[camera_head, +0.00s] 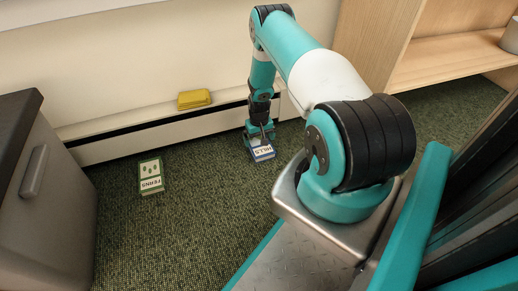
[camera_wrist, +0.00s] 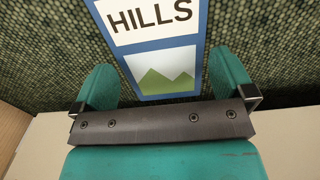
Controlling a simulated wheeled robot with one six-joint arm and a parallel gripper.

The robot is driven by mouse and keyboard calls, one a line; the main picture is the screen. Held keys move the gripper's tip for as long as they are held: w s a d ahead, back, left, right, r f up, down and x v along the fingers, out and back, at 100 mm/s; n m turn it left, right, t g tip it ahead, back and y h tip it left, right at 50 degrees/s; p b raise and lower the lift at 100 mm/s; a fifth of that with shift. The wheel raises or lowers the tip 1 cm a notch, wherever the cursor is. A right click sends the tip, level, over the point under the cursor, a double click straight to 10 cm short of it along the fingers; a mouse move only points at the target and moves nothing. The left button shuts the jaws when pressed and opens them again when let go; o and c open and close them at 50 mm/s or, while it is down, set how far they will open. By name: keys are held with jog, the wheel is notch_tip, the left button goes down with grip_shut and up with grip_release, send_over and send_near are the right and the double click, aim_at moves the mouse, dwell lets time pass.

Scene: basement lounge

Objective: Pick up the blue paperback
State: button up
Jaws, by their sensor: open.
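The blue paperback (camera_head: 262,153) lies on the green carpet, in the middle of the head view. It has a white label reading HILLS. In the wrist view its cover (camera_wrist: 157,58) shows a blue border, the label and a green mountain picture. My gripper (camera_wrist: 165,88) is open, with one teal finger on each side of the book's near end. The fingers look apart from the book's sides, with carpet showing in between. In the head view my gripper (camera_head: 258,133) is over the book and hides part of it. I cannot tell the exact height of the fingertips.
A green and white book (camera_head: 151,175) labelled FERNS lies on the carpet to the left. A yellow item (camera_head: 194,99) rests on the baseboard ledge (camera_head: 150,118) by the wall. A grey cabinet (camera_head: 50,200) stands at left, a wooden shelf (camera_head: 440,58) at upper right. Carpet between is free.

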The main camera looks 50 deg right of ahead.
aim_at(259, 143)
notch_tip(259, 143, down, 3)
jog(key=shift+f+b, duration=0.2)
jog(key=shift+b, duration=0.7)
jog(key=shift+r, duration=0.1)
jog(key=c, duration=0.7)
jog(key=shift+o, duration=0.2)
jog(key=shift+r, duration=0.15)
